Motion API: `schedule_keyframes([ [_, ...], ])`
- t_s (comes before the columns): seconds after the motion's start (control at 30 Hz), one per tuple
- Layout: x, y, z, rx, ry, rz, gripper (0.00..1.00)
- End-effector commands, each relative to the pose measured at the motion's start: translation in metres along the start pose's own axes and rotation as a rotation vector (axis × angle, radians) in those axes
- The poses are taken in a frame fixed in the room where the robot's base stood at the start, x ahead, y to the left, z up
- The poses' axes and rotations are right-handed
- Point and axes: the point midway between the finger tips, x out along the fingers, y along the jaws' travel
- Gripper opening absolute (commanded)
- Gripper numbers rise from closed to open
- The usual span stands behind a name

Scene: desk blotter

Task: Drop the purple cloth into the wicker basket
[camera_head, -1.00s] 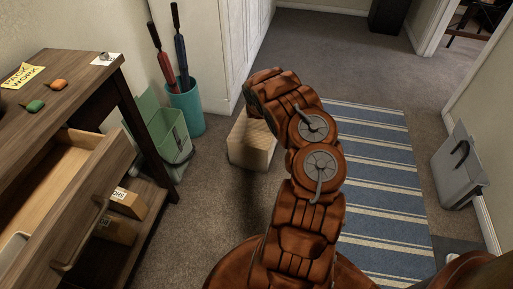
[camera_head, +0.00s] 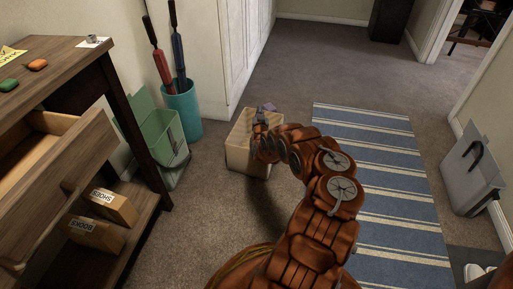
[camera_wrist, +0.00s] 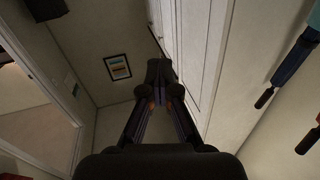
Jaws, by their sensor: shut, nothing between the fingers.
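A pale tan, box-shaped container (camera_head: 240,146), which looks like the wicker basket, stands on the carpet in the head view. Its weave and inside cannot be made out. A small purple patch (camera_head: 269,106), likely the purple cloth, shows at its far edge; I cannot tell whether it lies in, on or behind it. My gripper (camera_head: 260,113) is over the container, just left of the purple patch, partly hidden by my arm. In the wrist view my gripper (camera_wrist: 159,68) has its dark fingers together and empty, with no cloth visible.
A wooden desk (camera_head: 60,75) with an open drawer (camera_head: 60,165) is at the left. A green bin (camera_head: 160,145) and a teal umbrella holder (camera_head: 182,112) stand between it and the container. A striped rug (camera_head: 385,160) and grey bin (camera_head: 473,170) are to the right.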

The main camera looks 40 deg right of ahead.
Motion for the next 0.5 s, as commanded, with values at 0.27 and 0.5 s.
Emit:
schedule_keyframes([
  [0.27,-0.001,0.003,0.035,0.0,-0.003,0.0,0.0],
  [0.5,-0.001,0.003,0.048,0.0,-0.003,0.0,0.0],
])
